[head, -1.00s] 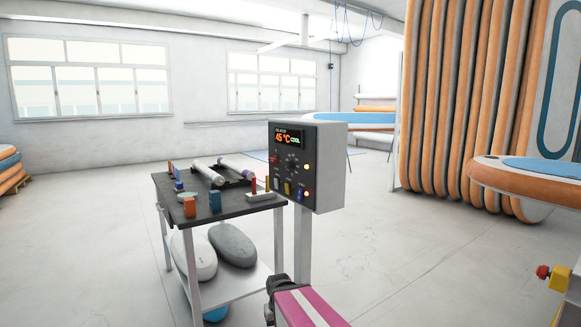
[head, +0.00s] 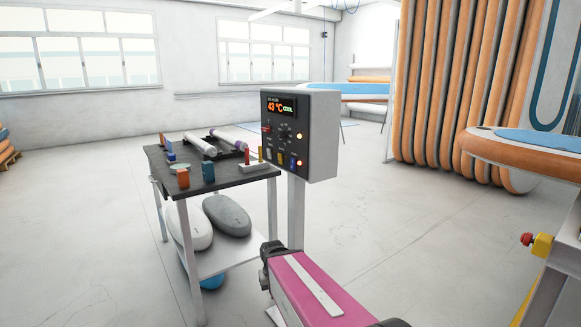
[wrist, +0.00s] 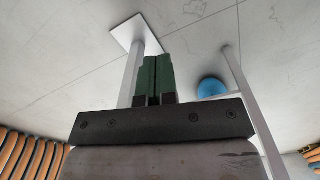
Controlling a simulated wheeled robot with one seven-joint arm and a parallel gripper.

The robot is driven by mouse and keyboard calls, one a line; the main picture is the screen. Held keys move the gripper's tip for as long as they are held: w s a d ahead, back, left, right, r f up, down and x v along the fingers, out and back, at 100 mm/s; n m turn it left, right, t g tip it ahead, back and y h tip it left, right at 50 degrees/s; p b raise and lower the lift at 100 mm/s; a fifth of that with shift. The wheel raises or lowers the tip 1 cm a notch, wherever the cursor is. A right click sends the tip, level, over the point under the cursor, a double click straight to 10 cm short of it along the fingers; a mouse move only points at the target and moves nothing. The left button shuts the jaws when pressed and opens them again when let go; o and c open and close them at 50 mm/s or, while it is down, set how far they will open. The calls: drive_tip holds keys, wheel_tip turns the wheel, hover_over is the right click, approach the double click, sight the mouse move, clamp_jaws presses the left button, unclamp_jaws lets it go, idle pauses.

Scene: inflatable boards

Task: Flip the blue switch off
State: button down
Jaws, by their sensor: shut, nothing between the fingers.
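The grey control box (head: 322,140) stands on a post, its dark front panel facing left. The display (head: 281,106) reads 43 °C COOL. My gripper, at the end of my pink arm, is low in front of the post, below and apart from the panel. In the wrist view its green fingers (wrist: 155,78) are together and empty, pointing toward the post (wrist: 131,75) and floor. The switch is not in the wrist view.
A dark-topped cart (head: 226,178) with rollers and small items stands close left of the box. An orange-edged board (head: 535,150) on a stand is at the right. The floor between is clear.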

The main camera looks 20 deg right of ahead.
sight(292, 167)
drive_tip(key=w+r+n+t+h, duration=0.2)
drive_tip(key=w+r+h, duration=0.5)
drive_tip(key=r, duration=0.6)
drive_tip(key=w+r+n+t+h, duration=0.2)
drive_tip(key=w+r+h, duration=0.2)
drive_tip(key=w+r, duration=0.7)
wheel_tip(292, 167, up, 17)
drive_tip(key=s+a+h, duration=0.1)
drive_tip(key=a+h, duration=0.1)
drive_tip(key=h, duration=0.2)
drive_tip(key=shift+f+t, duration=0.2)
drive_tip(key=shift+t, duration=0.2)
drive_tip(key=x, duration=1.3)
drive_tip(key=shift+d+r, duration=0.1)
drive_tip(key=shift+d, duration=0.3)
drive_tip(key=shift+d+h, duration=0.1)
drive_tip(key=shift+h, duration=0.2)
